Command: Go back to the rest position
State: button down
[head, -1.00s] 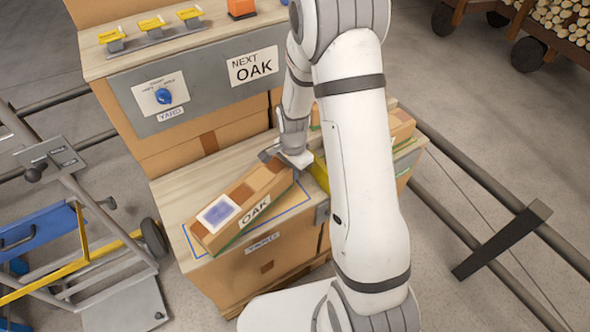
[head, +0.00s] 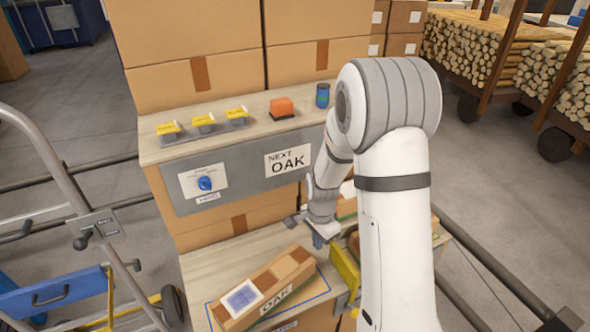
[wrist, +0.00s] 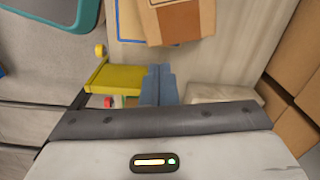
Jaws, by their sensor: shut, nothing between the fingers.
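My gripper (head: 318,240) is shut and empty, pointing down over the lower wooden top, just beyond the right end of the block labelled OAK (head: 265,287). Its closed blue-grey fingertips show in the wrist view (wrist: 158,84). The OAK block lies at a slant on the lower top (head: 205,268), inside a blue outline, with a white and blue square on its upper face. The gripper appears clear of the block. My forearm hides part of the area to the right.
A yellow part (head: 345,268) stands close beside the gripper and also shows in the wrist view (wrist: 118,78). A hand truck (head: 95,225) stands left. Log carts (head: 500,55) stand back right.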

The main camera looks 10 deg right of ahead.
jog(key=s+r+n+t+p, duration=0.1)
jog(key=s+r+n+p, duration=0.2)
jog(key=r, duration=1.1)
jog(key=s+d+r+n+t+p, duration=0.1)
jog(key=s+r+n+p, duration=0.2)
jog(key=s+r+n, duration=0.6)
jog(key=shift+s+d+r+t, duration=0.3)
jog(key=shift+s+r, duration=2.3)
jog(key=shift+s, duration=1.05)
